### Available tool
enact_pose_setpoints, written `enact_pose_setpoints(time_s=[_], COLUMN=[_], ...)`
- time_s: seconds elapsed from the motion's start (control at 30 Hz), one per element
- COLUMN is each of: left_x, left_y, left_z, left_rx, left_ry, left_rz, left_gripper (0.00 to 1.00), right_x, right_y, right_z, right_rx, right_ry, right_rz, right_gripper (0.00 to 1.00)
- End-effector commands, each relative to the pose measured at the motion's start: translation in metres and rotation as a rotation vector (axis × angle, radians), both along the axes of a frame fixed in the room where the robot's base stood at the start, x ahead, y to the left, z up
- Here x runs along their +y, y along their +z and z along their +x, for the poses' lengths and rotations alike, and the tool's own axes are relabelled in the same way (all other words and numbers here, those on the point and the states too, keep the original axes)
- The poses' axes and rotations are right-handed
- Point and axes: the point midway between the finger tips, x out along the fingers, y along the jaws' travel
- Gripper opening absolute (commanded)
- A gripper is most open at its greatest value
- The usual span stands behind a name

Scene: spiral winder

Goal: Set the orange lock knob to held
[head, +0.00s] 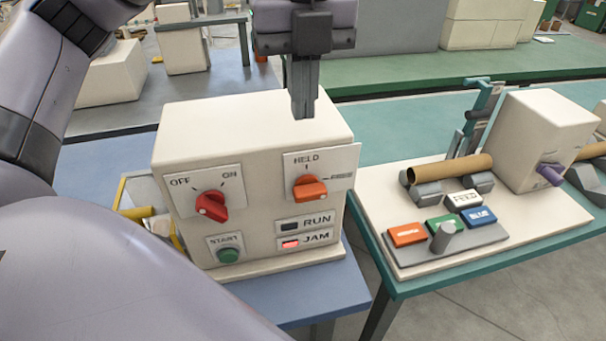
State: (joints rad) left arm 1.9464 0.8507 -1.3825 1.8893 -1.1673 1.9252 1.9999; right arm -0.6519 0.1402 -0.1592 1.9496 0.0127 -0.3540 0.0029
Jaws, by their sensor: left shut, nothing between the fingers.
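The orange lock knob (310,188) is on the upper right of the front of a cream control box (250,120). Its plate reads HELD above the knob and has a smaller label to the right, apparently FREE. The knob's grip lies roughly level, in line with the right-hand label rather than upright toward HELD. My left gripper (304,112) points down, shut and empty, over the top of the box, above and apart from the knob. My right gripper is not in view.
A red OFF/ON knob (212,206), green START button (229,255), dark RUN lamp (289,227) and red-lit JAM lamp (290,244) share the panel. Right, a green bench (400,286) holds a brown tube (450,168) and coloured buttons (407,235). My arm covers the lower left.

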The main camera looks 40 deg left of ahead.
Motion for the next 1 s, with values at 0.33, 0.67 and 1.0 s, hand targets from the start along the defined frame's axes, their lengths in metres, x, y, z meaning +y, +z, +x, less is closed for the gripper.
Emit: enact_pose_setpoints(time_s=[0.33,0.67,1.0], left_x=[0.001,0.001,0.000], left_y=[-0.071,-0.120,-0.128], left_z=[-0.001,0.000,0.000], left_rx=[0.005,0.003,0.000], left_ry=[0.000,0.002,0.002], left_rz=[0.000,0.000,-0.001], left_gripper=[0.00,0.00,0.00], right_x=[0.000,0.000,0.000], right_y=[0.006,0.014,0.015], right_z=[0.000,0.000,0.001], right_rx=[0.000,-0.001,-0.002], right_ry=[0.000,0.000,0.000], right_rz=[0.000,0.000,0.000], right_gripper=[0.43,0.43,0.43])
